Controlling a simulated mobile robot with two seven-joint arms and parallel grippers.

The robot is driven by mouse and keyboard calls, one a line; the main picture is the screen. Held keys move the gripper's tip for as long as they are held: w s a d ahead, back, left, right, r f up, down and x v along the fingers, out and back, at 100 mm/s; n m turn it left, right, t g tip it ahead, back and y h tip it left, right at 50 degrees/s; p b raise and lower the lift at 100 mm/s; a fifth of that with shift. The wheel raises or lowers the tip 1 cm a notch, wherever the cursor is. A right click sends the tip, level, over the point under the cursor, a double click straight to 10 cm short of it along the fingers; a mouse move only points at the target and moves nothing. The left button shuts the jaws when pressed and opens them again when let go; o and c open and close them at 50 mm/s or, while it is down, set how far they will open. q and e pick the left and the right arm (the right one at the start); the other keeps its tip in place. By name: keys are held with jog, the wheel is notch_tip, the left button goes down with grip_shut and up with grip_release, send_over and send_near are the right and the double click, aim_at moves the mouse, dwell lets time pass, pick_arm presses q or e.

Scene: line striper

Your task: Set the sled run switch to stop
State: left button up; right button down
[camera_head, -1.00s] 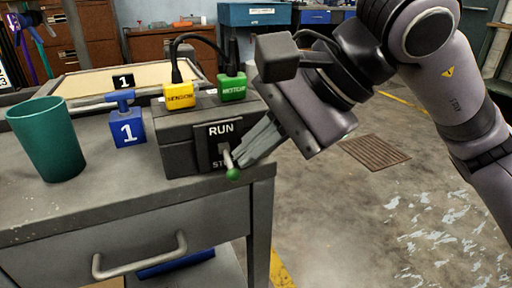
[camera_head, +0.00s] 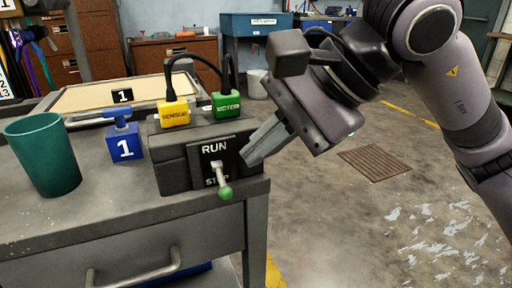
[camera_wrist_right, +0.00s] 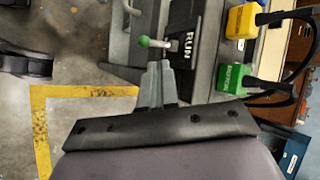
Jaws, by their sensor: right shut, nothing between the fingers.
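The sled run switch (camera_head: 216,170) is a dark plate on the right front of a dark grey box, marked RUN above and STOP below. Its lever tilts down toward STOP, and its green knob (camera_head: 225,193) partly covers that word. The knob also shows in the right wrist view (camera_wrist_right: 144,41). My right gripper (camera_head: 247,160) is shut and empty, its fingertips beside the plate's right edge, above and right of the knob. In the right wrist view, its fingertips (camera_wrist_right: 159,64) are close to the lever but seem apart from it. My left gripper is not in view.
The box (camera_head: 172,165) stands at the front right corner of a grey bench (camera_head: 90,215). Yellow (camera_head: 174,114) and green (camera_head: 226,105) plugs sit on top with black cables. A blue "1" block (camera_head: 125,145) and teal cup (camera_head: 43,155) stand left. Open floor lies right.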

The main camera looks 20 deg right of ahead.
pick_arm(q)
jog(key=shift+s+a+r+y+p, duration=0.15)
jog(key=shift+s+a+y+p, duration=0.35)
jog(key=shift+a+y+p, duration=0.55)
pick_arm(e)
jog(key=s+f+v, duration=0.1)
jog(key=v, duration=1)
jog(key=shift+s+d, duration=0.25)
jog(key=shift+s, duration=0.05)
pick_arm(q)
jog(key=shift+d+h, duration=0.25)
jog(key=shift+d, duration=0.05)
pick_arm(e)
jog(key=shift+f, duration=0.1)
